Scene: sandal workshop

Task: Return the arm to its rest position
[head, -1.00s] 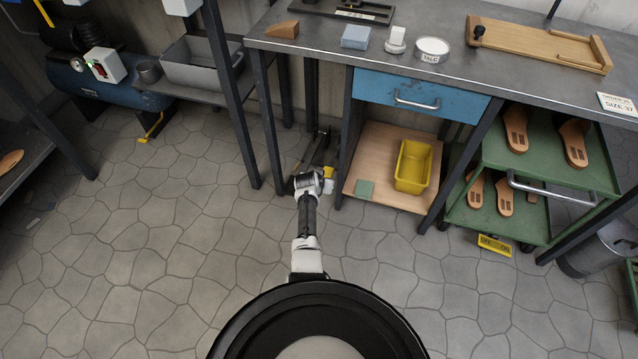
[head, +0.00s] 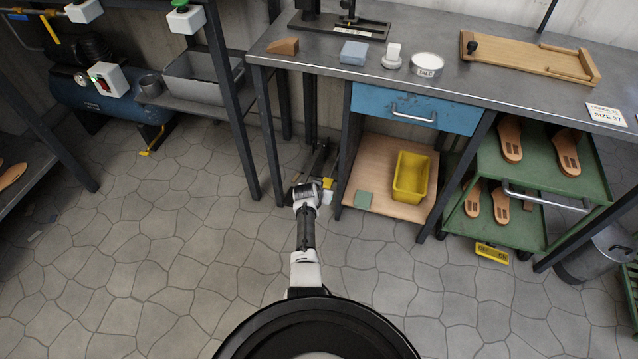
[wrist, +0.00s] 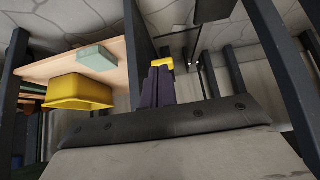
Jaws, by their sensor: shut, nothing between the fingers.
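My arm (head: 306,235) reaches forward low over the floor in the head view, left of the bench's lower shelf. My gripper (wrist: 157,75) shows in the wrist view as two dark fingers close together, shut and empty. In the head view the fingers are hard to make out beyond the pale wrist. A small yellow piece (wrist: 162,63) appears just past the fingertips in the wrist view, and right of the wrist in the head view (head: 328,184). I cannot tell whether the fingers touch it.
The workbench (head: 470,90) has dark legs near my arm. Its wooden lower shelf (head: 384,160) holds a yellow bin (head: 411,177) and a green block (head: 363,199). A green cart (head: 540,165) with sandal soles stands right. The tiled floor left of my arm is clear.

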